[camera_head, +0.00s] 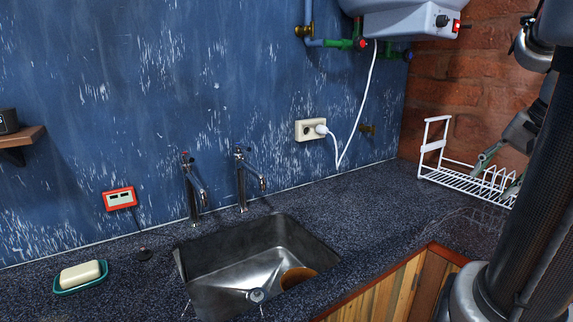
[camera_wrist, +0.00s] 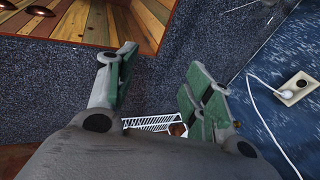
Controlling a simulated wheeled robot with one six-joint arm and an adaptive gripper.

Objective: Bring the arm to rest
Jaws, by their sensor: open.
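My gripper (camera_wrist: 162,60) is open in the wrist view, with its two green-padded fingers spread apart and nothing between them. In the head view my gripper (camera_head: 495,178) is at the right edge, overlapping the white dish rack (camera_head: 433,150). My arm comes down along the right side of that view. The rack (camera_wrist: 150,122) also shows in the wrist view, behind the fingers. I cannot tell whether the fingers touch the rack.
A metal sink (camera_head: 225,262) holds a brown round object (camera_head: 298,277). Two taps (camera_head: 241,180) stand behind it. Soap (camera_head: 80,273) lies on a teal dish at left. A white cable runs from the wall socket (camera_head: 310,129) to the heater (camera_head: 410,20). The counter before the rack is clear.

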